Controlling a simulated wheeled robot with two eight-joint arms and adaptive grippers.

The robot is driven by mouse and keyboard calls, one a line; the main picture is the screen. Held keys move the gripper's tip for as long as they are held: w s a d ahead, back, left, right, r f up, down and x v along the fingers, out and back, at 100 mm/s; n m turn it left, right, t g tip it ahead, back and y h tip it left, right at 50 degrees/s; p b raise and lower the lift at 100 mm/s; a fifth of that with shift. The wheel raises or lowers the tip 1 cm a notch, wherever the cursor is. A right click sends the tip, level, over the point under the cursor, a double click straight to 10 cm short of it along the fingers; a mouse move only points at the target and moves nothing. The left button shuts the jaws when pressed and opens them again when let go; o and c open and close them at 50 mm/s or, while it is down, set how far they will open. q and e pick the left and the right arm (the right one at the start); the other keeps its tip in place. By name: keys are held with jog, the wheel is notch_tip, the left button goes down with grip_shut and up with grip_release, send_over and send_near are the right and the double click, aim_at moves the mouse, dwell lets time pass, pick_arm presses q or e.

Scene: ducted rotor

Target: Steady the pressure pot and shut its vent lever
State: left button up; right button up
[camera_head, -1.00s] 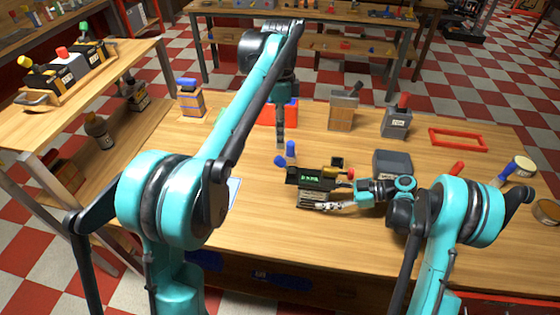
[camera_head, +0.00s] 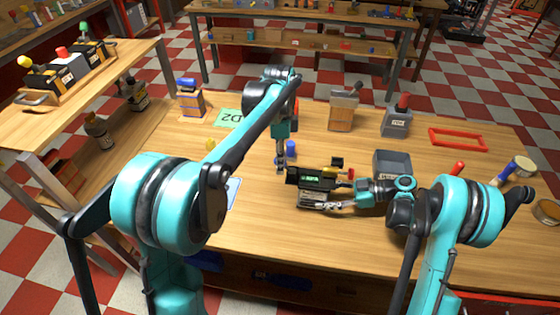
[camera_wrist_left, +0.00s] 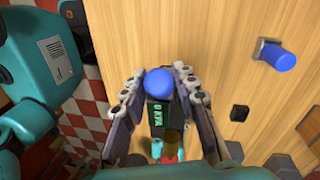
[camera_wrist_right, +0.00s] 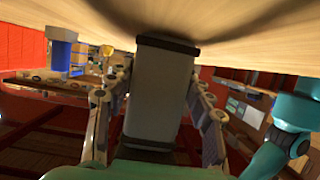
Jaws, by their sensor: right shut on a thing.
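The pressure pot (camera_head: 308,179) is a dark box with a lit green display, lying near the table's middle. The display also shows in the left wrist view (camera_wrist_left: 156,118). A blue knob (camera_wrist_left: 159,82), apparently the vent lever's tip, sits between the left fingers; in the head view the left gripper hides it. My left gripper (camera_head: 281,168) points down at the pot's left end, fingers apart on either side of the knob; contact is unclear. My right gripper (camera_head: 330,205) is shut on the pot's grey body (camera_wrist_right: 155,95) from the right front side.
A blue post (camera_head: 291,147) stands just behind the left gripper. A grey box (camera_head: 391,163) is right of the pot, close to my right arm. The table front-left is mostly clear.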

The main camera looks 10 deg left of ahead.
aim_at(285, 166)
pick_arm(q)
grip_shut()
jog(key=d+y, duration=0.1)
jog(key=y, duration=0.1)
jog(key=r+y, duration=0.1)
jog(key=shift+d+y, duration=0.4)
jog(key=shift+d+r+n+y, duration=0.15)
jog(key=shift+d+y, duration=0.3)
jog(key=shift+y, duration=0.6)
jog(key=shift+d+n+y, duration=0.25)
jog(key=shift+d+y, duration=0.2)
jog(key=shift+y, duration=0.6)
jog(key=o, duration=0.7)
grip_release()
jog(key=shift+w, duration=0.1)
jog(key=shift+c, duration=0.2)
